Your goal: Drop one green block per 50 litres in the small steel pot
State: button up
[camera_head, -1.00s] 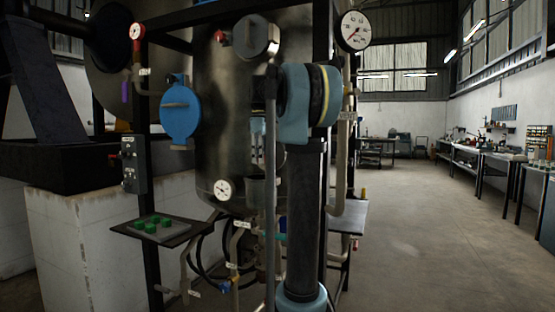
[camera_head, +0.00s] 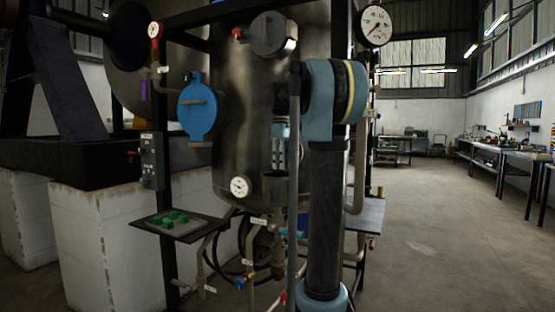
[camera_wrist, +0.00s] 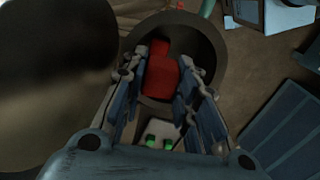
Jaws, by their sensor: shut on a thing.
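In the wrist view my gripper (camera_wrist: 163,82) has its fingers closed on the sides of a red block (camera_wrist: 162,80). The red block is over the mouth of a dark round pot (camera_wrist: 205,45). A smaller red patch shows just beyond it, and I cannot tell if it is a separate piece. In the head view a dark steel pot (camera_head: 277,188) stands in front of the tank, and my gripper is hidden there. Several green blocks (camera_head: 170,218) sit on a tray (camera_head: 190,232) at the lower left. Two green pieces (camera_wrist: 152,141) show on a pale surface in the wrist view.
A large steel tank (camera_head: 240,110) carries a blue round cover (camera_head: 197,105) and a white dial (camera_head: 240,187). A bigger gauge (camera_head: 374,26) is at the upper right. Pipes and hoses run below the tank. Open floor (camera_head: 430,230) lies to the right.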

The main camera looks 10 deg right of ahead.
jog(key=shift+f, duration=1.35)
jog(key=o, duration=1.1)
jog(key=shift+r, duration=0.15)
notch_tip(320, 180, up, 12)
jog(key=shift+w+f, duration=0.1)
jog(key=shift+f, duration=0.05)
